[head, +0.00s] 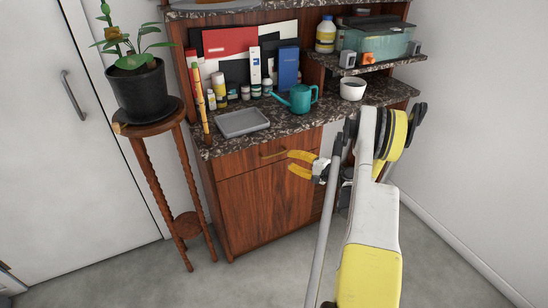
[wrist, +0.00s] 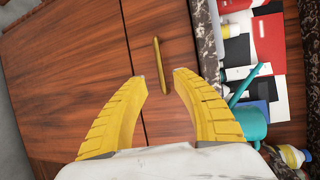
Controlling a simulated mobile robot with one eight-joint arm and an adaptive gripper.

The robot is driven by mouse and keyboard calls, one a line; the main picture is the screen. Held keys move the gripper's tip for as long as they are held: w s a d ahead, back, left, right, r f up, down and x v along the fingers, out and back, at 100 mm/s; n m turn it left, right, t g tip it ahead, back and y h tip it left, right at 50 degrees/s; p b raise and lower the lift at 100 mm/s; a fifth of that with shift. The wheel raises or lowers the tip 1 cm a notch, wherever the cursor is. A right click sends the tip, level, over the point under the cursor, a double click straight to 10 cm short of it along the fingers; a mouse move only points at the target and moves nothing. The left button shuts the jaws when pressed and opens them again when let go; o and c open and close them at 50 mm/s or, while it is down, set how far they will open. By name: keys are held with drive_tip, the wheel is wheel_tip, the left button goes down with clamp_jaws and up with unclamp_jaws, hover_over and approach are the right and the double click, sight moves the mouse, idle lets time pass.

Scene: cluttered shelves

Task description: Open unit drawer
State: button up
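The wooden unit (head: 265,206) stands against the wall and has a drawer (head: 234,163) under its dark stone counter. The drawer looks shut. Its slim brass bar handle (head: 273,154) is on the drawer front; it also shows in the wrist view (wrist: 159,55), upright in that picture. My gripper (head: 289,162) has yellow fingers and is just right of the handle in the head view. In the wrist view my gripper (wrist: 160,76) is open, with one fingertip on each side of the handle's near end. I see no clear contact.
The counter holds a grey tray (head: 242,122), a teal watering can (head: 299,98), bottles and a white pot (head: 353,88). A potted plant (head: 138,85) stands on a wooden stand (head: 150,128) to the left. Floor (head: 170,278) in front is clear.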

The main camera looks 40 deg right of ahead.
sight(275, 155)
drive_tip(key=b+x, duration=0.2)
drive_tip(key=x, duration=0.7)
drive_tip(key=shift+b, duration=0.3)
drive_tip(key=shift+s, duration=0.1)
clamp_jaws()
